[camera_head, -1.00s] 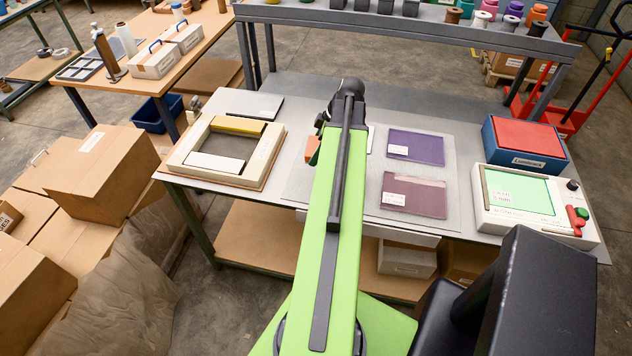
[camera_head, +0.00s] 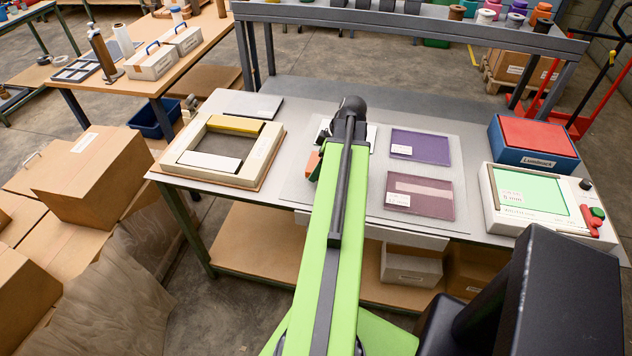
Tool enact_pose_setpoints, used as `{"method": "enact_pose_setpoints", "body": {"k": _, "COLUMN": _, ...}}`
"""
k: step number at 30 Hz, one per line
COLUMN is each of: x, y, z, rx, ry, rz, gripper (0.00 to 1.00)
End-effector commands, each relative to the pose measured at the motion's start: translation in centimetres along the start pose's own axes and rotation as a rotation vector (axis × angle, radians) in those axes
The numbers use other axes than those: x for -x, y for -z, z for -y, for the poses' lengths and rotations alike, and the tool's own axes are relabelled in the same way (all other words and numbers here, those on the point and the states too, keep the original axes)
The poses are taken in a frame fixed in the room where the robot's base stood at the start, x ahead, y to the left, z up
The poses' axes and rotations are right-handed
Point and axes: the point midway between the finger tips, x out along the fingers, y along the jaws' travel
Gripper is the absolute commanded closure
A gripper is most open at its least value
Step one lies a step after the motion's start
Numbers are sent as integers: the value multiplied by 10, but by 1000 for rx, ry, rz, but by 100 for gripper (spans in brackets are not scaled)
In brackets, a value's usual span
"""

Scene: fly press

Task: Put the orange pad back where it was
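An orange pad (camera_head: 313,164) shows only as a small piece at the left side of my arm's far end, over the work table; my arm hides the rest. My gripper (camera_head: 319,146) is mostly hidden behind the arm, with only dark parts showing. The pad keeps with the gripper between frames, so it appears held; the fingers are not visible. A purple pad (camera_head: 420,147) and a dark mauve pad (camera_head: 425,190) lie flat on a grey mat (camera_head: 461,205) right of my arm. A pale label or plate shows partly behind the arm.
A cream frame (camera_head: 262,157) with yellow and white bars stands left on the table. A blue box with a red top (camera_head: 537,133) and a cream device with a green panel (camera_head: 531,192) stand right. Cardboard boxes (camera_head: 98,178) lie on the left. A shelf rail (camera_head: 420,25) crosses behind.

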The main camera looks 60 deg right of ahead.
Motion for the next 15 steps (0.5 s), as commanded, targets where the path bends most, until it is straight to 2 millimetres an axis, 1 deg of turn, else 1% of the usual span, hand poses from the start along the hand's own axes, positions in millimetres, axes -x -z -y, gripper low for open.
{"method": "enact_pose_setpoints", "body": {"k": 1, "x": -4, "y": 2, "z": 2, "rx": 1, "ry": 0, "rz": 0, "gripper": 53}}
{"method": "enact_pose_setpoints", "body": {"k": 5, "x": -4, "y": 3, "z": 2, "rx": 0, "ry": -1, "rz": 0, "gripper": 53}}
{"method": "enact_pose_setpoints", "body": {"k": 7, "x": -9, "y": 1, "z": 2, "rx": 0, "ry": -1, "rz": 0, "gripper": 53}}
{"method": "enact_pose_setpoints", "body": {"k": 12, "x": -37, "y": -11, "z": 2, "rx": 0, "ry": -1, "rz": 0, "gripper": 53}}
{"method": "enact_pose_setpoints", "body": {"k": 15, "x": -45, "y": -14, "z": 2, "rx": 0, "ry": -1, "rz": 0, "gripper": 53}}
